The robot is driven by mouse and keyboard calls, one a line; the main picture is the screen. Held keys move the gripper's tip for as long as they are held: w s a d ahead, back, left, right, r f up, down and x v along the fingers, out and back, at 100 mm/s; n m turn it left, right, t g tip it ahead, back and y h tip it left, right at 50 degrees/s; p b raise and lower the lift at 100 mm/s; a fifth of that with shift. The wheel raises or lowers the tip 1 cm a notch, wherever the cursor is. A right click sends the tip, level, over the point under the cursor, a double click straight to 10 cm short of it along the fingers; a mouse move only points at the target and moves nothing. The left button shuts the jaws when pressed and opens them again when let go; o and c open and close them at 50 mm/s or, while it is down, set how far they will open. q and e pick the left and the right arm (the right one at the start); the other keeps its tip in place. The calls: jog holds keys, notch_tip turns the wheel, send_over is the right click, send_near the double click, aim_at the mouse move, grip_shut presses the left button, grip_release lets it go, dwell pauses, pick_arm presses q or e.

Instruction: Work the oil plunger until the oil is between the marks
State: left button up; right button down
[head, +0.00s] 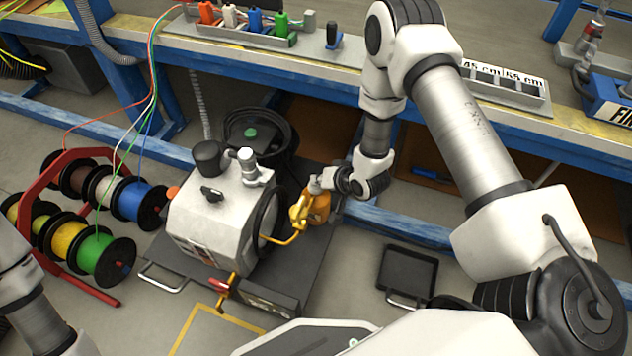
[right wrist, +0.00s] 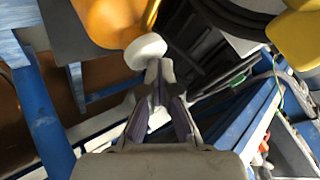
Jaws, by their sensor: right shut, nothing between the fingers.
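A yellow-orange oil can (head: 313,209) with a thin bent spout stands beside the white machine (head: 205,215) on a dark platform. In the right wrist view the orange can (right wrist: 108,18) shows at the top, with a round white knob (right wrist: 146,50) that looks like its plunger. My right gripper (head: 318,184) is at the top of the can. In the wrist view its fingertips (right wrist: 160,68) are together and empty, right at the knob's edge; I cannot tell if they touch it. No oil level or marks can be read. My left gripper is out of view.
A red rack of cable spools (head: 100,262) stands left of the machine. A black tray (head: 408,270) lies on the floor to the right. The workbench (head: 330,65) with colored plugs (head: 255,22) runs behind. Bare floor lies around the tray.

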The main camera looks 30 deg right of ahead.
jog(key=shift+r, duration=0.1)
jog(key=shift+r+p, duration=1.1)
notch_tip(320, 180, up, 5)
jog(key=p, duration=0.4)
dwell(0.5)
